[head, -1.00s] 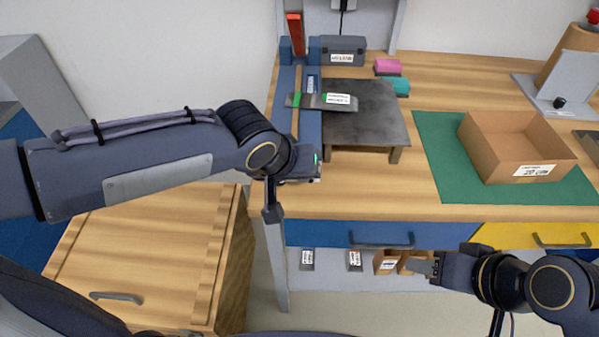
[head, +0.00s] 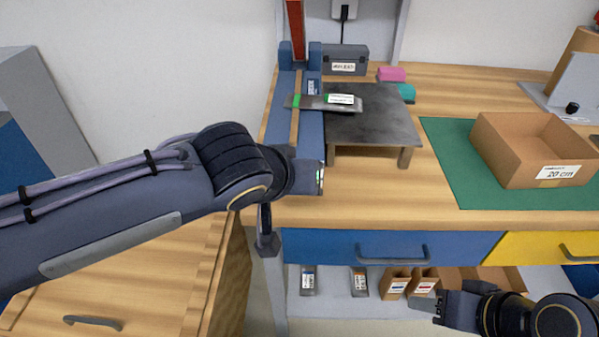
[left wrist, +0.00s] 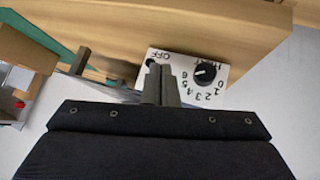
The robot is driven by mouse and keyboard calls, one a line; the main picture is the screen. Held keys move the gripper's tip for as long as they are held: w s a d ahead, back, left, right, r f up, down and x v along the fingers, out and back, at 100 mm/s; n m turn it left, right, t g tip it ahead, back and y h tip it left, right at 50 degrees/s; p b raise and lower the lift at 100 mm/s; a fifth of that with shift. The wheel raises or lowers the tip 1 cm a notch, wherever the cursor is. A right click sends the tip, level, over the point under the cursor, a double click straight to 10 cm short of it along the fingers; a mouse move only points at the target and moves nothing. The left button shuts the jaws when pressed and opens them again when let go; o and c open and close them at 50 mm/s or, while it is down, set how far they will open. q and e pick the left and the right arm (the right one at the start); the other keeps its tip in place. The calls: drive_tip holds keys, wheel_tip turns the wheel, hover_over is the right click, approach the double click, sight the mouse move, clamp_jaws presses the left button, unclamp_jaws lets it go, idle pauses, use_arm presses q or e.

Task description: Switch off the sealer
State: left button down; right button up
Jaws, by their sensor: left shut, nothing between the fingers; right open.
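The sealer (head: 307,130) is a long blue device with a raised red arm (head: 296,30) on the left of the bench, a pouch lying across it. A bit of green (head: 320,177) shows at its front end. In the left wrist view, its white front panel (left wrist: 222,90) has a black numbered dial (left wrist: 205,73) and an OFF marking above a small dark switch (left wrist: 150,63). My left gripper (left wrist: 160,70) is shut and empty, fingertips close by the switch; contact cannot be told. My left wrist hides it in the head view. My right gripper (head: 438,307) is open and empty, low at the right.
A dark metal stand (head: 375,125) is right of the sealer, partly under the pouch (head: 322,102). A cardboard box (head: 520,150) sits on a green mat (head: 450,165). Blue drawer (head: 340,243) and yellow drawer (head: 530,247) are below the benchtop. A wooden cabinet (head: 150,275) stands lower left.

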use_arm(q)
drive_tip(key=shift+s+f+t+b, duration=0.1)
drive_tip(key=shift+f+t+b, duration=0.25)
drive_tip(key=shift+b, duration=0.85)
drive_tip(key=shift+t+b, duration=0.25)
drive_tip(key=shift+b, duration=0.5)
drive_tip(key=shift+s+f+t+b, duration=0.15)
drive_tip(key=shift+t+b, duration=0.15)
drive_tip(key=shift+b, duration=0.45)
drive_tip(key=shift+f+b, duration=0.15)
drive_tip(key=shift+b, duration=0.6)
drive_tip(key=shift+w+r+p, duration=0.3)
drive_tip(key=shift+w+r, duration=0.15)
drive_tip(key=shift+w, duration=0.25)
